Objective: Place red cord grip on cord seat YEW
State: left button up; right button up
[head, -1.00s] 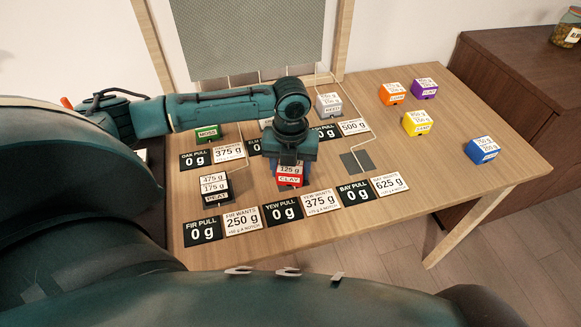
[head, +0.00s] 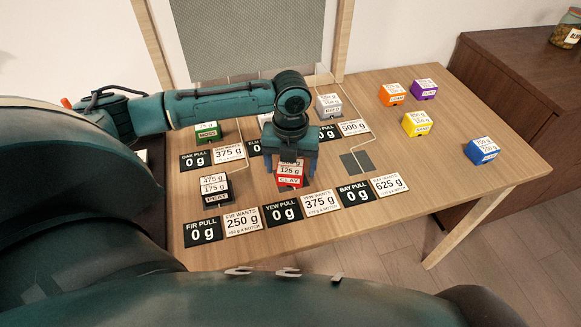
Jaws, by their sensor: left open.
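The red cord grip (head: 290,180), a block with a white label reading CLAY and 125 g, stands on the table just behind the black YEW PULL sign (head: 282,210), which reads 0 g. The card beside it says YEW WANTS 375 g (head: 320,201). My left gripper (head: 291,170) is right over the red grip, open, with a finger on each side of it. My right gripper is not in view.
The PEAT grip (head: 215,189) stands left, behind the FIR signs. A bare dark seat (head: 357,162) with a cord lies behind the BAY signs. Green (head: 207,132) and grey (head: 328,107) grips stand farther back. Orange (head: 392,94), purple (head: 424,90), yellow (head: 418,125) and blue (head: 482,151) grips stand right.

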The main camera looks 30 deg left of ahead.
aim_at(290, 166)
pick_arm(q)
notch_tip(290, 166, up, 11)
jog(key=p, duration=0.1)
jog(key=shift+f, duration=0.15)
dwell(0.5)
